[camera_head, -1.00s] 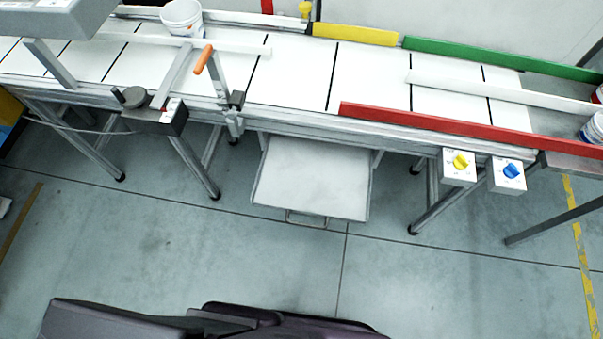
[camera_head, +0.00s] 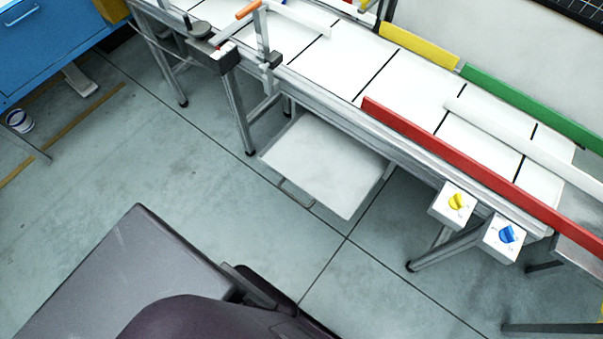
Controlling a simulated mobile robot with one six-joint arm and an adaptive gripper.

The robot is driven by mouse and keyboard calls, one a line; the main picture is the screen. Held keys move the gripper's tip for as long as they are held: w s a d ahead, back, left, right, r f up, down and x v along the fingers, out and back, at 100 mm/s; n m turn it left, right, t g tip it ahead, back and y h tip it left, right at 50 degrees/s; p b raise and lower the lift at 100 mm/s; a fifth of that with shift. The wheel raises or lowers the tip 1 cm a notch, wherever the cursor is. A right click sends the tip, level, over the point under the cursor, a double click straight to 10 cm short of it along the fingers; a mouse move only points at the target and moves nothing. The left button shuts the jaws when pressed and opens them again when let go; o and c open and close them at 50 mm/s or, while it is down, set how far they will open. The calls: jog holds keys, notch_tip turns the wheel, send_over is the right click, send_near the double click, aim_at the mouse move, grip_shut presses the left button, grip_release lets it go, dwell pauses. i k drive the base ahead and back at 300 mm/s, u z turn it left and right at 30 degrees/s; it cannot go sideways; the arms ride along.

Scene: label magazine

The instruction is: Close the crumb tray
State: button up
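The crumb tray (camera_head: 325,165) is a flat, pale grey tray under the conveyor, in the middle of the head view. It is pulled out from beneath the conveyor's front rail toward me. A thin metal handle (camera_head: 296,194) sits on its front edge. The tray looks empty. My gripper is not in view, and I see nothing touching the tray or its handle.
The conveyor (camera_head: 405,85) runs across the top, with a red guide rail (camera_head: 470,158) along its front. Two knob boxes, yellow (camera_head: 453,204) and blue (camera_head: 505,238), hang right of the tray. Conveyor legs (camera_head: 239,115) stand left. The floor before the tray is clear.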

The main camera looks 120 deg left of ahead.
aim_at(334, 168)
jog(key=u, duration=0.25)
jog(key=i, duration=0.35)
jog(key=u, duration=1.4)
jog(key=k, duration=0.2)
jog(key=u, duration=2.7)
